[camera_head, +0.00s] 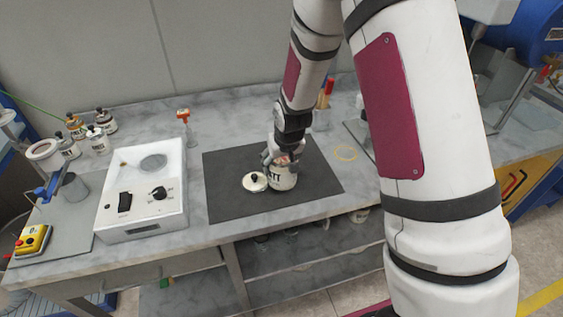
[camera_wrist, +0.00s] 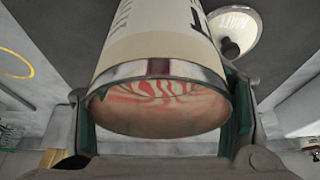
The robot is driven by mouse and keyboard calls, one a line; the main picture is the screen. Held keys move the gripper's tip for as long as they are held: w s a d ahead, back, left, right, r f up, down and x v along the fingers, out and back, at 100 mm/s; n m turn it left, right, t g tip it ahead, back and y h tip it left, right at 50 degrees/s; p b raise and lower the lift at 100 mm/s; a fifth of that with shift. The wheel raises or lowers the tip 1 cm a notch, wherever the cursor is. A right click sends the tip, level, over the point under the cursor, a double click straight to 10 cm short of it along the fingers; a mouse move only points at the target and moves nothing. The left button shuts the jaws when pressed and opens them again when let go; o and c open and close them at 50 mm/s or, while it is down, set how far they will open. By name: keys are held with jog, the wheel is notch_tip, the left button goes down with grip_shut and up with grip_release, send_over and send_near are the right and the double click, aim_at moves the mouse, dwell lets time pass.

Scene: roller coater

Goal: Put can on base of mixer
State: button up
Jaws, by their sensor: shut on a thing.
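The can (camera_head: 283,180) is white with dark lettering, over the dark mat. In the wrist view the can (camera_wrist: 155,45) shows its metal rim and open top, with red and white streaks inside. My gripper (camera_head: 281,157) comes from above, its fingers on both sides of the rim. In the wrist view my gripper (camera_wrist: 163,112) is shut on the can. I cannot tell whether the can touches the mat. What looks like the mixer stands at the far left, with a flat grey base (camera_head: 62,232), a blue clamp (camera_head: 47,187) and a grey cup (camera_head: 75,187).
A lid with a black knob (camera_head: 255,182) lies beside the can on the dark mat (camera_head: 230,207). A white box with switch and dial (camera_head: 145,205) stands between mat and mixer. Several small bottles (camera_head: 98,140) and a yellow button box (camera_head: 33,240) are at left. An orange-topped bottle (camera_head: 184,118) stands behind.

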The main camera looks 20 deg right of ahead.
jog(key=shift+f, duration=0.2)
jog(key=shift+f, duration=0.1)
jog(key=o, duration=1.6)
